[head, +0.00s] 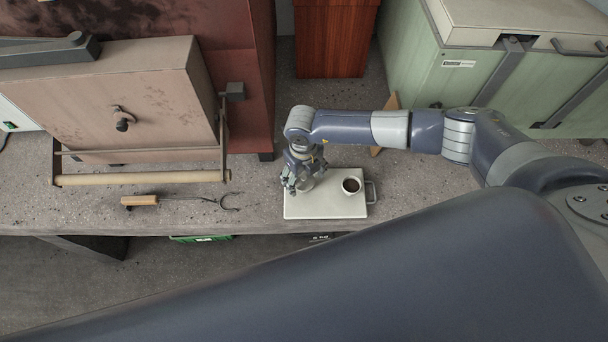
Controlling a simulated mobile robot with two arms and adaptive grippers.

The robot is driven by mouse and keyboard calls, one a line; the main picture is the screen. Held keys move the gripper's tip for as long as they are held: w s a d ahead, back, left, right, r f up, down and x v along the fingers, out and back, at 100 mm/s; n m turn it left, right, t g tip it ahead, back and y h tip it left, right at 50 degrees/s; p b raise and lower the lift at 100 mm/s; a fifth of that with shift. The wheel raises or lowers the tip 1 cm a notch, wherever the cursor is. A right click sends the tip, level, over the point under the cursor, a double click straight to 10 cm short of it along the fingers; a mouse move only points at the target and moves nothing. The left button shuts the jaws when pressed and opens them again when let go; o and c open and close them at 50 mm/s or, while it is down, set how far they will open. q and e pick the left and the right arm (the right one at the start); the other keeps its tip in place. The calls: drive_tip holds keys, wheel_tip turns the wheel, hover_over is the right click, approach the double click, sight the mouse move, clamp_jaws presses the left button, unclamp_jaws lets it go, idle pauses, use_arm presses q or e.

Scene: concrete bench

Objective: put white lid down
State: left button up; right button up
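My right gripper (302,180) points down over the left part of a white tray (325,208) near the front edge of the bench. A small pale, rounded thing, seemingly the white lid (307,184), shows between its fingers. The fingers appear closed on it and partly hide it. I cannot tell whether the lid touches the tray. A white cup (352,185) with dark liquid stands open and upright on the right part of the tray, to the right of my gripper. My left gripper is not in view.
A tool with a wooden handle (142,200) lies on the concrete bench (260,210) to the left. A rusty box with a wooden bar (140,178) stands behind it. A green case (470,75) stands at back right.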

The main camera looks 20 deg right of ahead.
sight(304, 178)
drive_tip(key=shift+r, duration=0.1)
drive_tip(key=shift+r, duration=0.2)
drive_tip(key=shift+w+r, duration=0.1)
drive_tip(key=shift+r, duration=0.2)
wheel_tip(304, 178, up, 11)
drive_tip(key=b, duration=0.3)
drive_tip(key=shift+r, duration=0.15)
drive_tip(key=shift+a, duration=0.1)
